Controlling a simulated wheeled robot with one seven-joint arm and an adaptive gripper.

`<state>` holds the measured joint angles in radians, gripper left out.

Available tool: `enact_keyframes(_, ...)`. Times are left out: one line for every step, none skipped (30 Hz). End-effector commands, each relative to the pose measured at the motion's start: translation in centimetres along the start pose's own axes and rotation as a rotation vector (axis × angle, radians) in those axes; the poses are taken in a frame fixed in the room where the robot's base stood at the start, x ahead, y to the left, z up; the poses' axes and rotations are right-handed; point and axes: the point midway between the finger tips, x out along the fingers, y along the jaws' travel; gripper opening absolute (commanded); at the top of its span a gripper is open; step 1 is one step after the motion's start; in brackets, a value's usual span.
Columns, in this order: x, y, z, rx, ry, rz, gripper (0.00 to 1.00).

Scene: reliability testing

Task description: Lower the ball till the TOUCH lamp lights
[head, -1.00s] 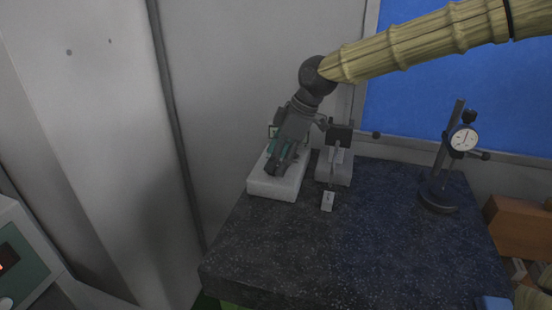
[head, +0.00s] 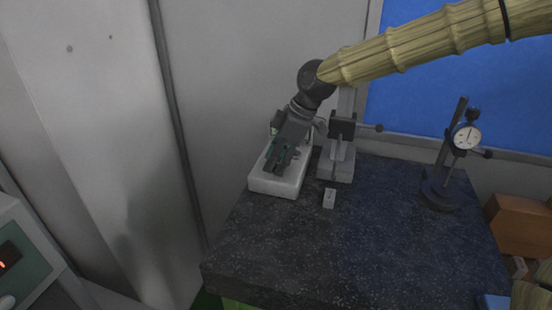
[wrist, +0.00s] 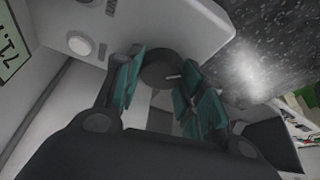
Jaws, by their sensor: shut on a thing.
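My gripper (head: 276,163) reaches down over a white box (head: 274,184) at the back left of the dark stone table. In the wrist view its teal-padded fingers (wrist: 166,90) are shut on a dark round knob (wrist: 160,70) with a pale mark, on the white box (wrist: 150,22). A round white button or lamp (wrist: 80,45) sits on the box beside the knob; I cannot tell whether it is lit. Right of the box stands a grey fixture (head: 338,168) with a dark clamp head. I cannot make out the ball or read a TOUCH label.
A small pale block (head: 329,198) lies in front of the fixture. A dial gauge stand (head: 440,193) stands at the right, with a brown box (head: 520,226) beyond the table edge. An instrument (head: 30,255) with a red readout is at lower left. The table's front is clear.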

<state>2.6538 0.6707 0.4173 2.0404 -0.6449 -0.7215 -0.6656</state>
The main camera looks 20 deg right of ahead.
Motion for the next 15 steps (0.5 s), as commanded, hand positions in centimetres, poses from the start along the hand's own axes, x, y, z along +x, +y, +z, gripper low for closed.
enact_keyframes(-0.27,0.29,-0.04,0.001,0.002,0.006,0.15)
enact_keyframes(-0.29,0.30,-0.03,0.001,0.002,0.007,0.15)
enact_keyframes(-0.31,0.31,-0.03,0.003,0.002,0.008,0.15)
enact_keyframes(-0.32,0.31,-0.04,0.005,0.002,0.009,0.15)
enact_keyframes(-0.33,0.32,-0.06,0.010,0.002,0.012,0.15)
enact_keyframes(-0.36,0.32,-0.09,0.020,0.002,0.017,0.15)
enact_keyframes(-0.38,0.32,-0.10,0.028,0.001,0.021,0.15)
enact_keyframes(-0.40,0.32,-0.08,0.038,0.000,0.026,0.15)
enact_keyframes(-0.41,0.32,-0.10,0.055,0.000,0.034,0.15)
enact_keyframes(-0.41,0.31,-0.11,0.069,0.001,0.039,0.15)
enact_keyframes(-0.40,0.30,-0.09,0.081,0.001,0.044,0.15)
enact_keyframes(-0.39,0.31,-0.08,0.097,0.000,0.051,0.15)
enact_keyframes(-0.41,0.32,-0.11,0.108,0.001,0.056,0.15)
enact_keyframes(-0.43,0.31,-0.14,0.118,0.002,0.060,0.15)
enact_keyframes(-0.44,0.30,-0.15,0.130,0.002,0.064,0.15)
